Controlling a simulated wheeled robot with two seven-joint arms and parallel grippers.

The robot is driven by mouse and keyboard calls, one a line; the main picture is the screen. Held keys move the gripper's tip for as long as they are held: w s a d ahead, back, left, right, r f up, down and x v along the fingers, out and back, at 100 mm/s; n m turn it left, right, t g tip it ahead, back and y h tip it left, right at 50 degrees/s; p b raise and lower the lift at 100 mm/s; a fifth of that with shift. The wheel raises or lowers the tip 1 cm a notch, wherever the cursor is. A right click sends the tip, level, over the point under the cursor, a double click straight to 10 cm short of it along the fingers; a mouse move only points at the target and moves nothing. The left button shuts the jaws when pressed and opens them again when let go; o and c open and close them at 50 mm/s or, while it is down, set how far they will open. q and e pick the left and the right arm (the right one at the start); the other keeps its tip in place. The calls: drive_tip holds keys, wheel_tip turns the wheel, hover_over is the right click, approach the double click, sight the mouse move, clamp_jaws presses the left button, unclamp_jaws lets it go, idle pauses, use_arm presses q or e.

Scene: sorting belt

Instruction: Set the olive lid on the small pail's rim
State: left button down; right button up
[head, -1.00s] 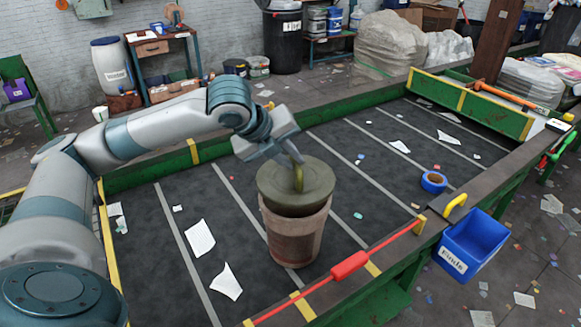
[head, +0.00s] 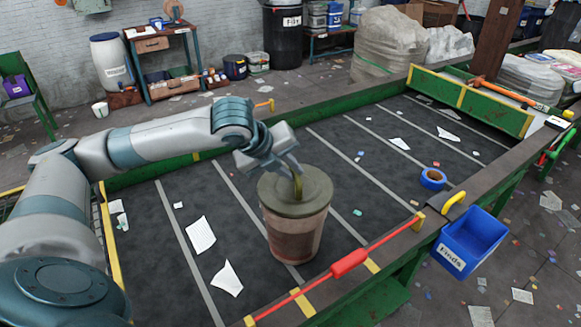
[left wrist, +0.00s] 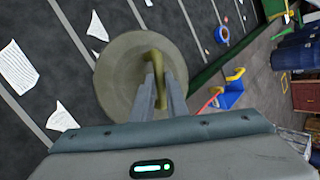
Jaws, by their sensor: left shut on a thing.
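The olive lid (head: 312,187) lies over the top of the small brown pail (head: 292,232), which stands upright on the dark belt. The lid looks level and at the rim, with no clear gap at the front; contact all round cannot be told. My left gripper (head: 296,172) comes from the upper left and is shut on the lid's upright handle (head: 299,186). In the left wrist view the lid (left wrist: 116,75) hides the pail, and the fingers (left wrist: 158,88) pinch its handle. My right gripper is not in view.
The belt (head: 365,140) has paper scraps and a blue tape roll (head: 433,179) to the right. A red cord with a red grip (head: 350,263) runs along the near edge. A blue bin (head: 470,240) hangs outside that edge.

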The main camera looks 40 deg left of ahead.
use_arm(q)
drive_tip(key=shift+f, duration=0.15)
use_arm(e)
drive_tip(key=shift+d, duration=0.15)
use_arm(q)
drive_tip(key=c, duration=1.7)
unclamp_jaws()
drive_tip(key=shift+c, duration=0.2)
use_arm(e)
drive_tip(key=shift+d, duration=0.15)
use_arm(q)
drive_tip(key=shift+r, duration=0.55)
drive_tip(key=shift+s+r, duration=0.2)
drive_tip(key=shift+r, duration=0.15)
drive_tip(key=b+v, duration=0.2)
drive_tip(key=v, duration=0.9)
drive_tip(key=shift+s, duration=0.15)
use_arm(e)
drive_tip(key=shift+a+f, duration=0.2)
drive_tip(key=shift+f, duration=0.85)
use_arm(q)
drive_tip(key=shift+r, duration=0.1)
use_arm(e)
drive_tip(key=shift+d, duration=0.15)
